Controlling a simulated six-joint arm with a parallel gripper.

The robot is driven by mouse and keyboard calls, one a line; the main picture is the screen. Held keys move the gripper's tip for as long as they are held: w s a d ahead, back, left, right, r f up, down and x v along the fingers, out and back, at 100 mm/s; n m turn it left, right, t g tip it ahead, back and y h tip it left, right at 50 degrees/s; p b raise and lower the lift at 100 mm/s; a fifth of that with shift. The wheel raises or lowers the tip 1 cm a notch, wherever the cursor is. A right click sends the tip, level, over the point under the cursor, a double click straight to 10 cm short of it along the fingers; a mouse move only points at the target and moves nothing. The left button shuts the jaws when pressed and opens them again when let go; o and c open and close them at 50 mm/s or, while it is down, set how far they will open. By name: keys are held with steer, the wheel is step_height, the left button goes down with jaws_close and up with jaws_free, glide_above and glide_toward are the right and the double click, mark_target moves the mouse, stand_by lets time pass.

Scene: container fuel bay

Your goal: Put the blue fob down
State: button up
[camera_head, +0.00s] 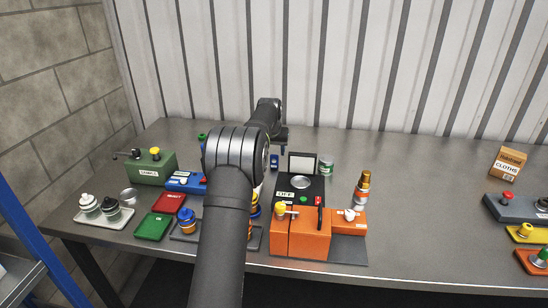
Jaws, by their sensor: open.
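A small blue object that looks like the blue fob (274,161) is on the grey table, behind the black unit and to the right of my forearm. My gripper (283,150) is at the end of the arm, just above and slightly right of the fob in the picture. The gripper is open, but its fingers are small and dark here and hard to make out. A small gap seems to lie between it and the fob; I cannot tell whether they touch. My arm hides part of the table's middle.
Near the fob stand a black unit (311,189) with a raised frame (303,163) and a can (326,166). An orange box (309,241) is in front. Left are a green box (150,169), a red tray (169,204) and a green tray (151,228).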

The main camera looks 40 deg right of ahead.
mark_target(274, 155)
steer(key=v, duration=0.6)
steer(key=x, duration=1.1)
steer(key=shift+w+d+f, duration=0.1)
steer(key=shift+w+f, duration=0.05)
steer(key=shift+f, duration=0.15)
steer(key=shift+r, duration=1.8)
steer(key=shift+f, duration=0.1)
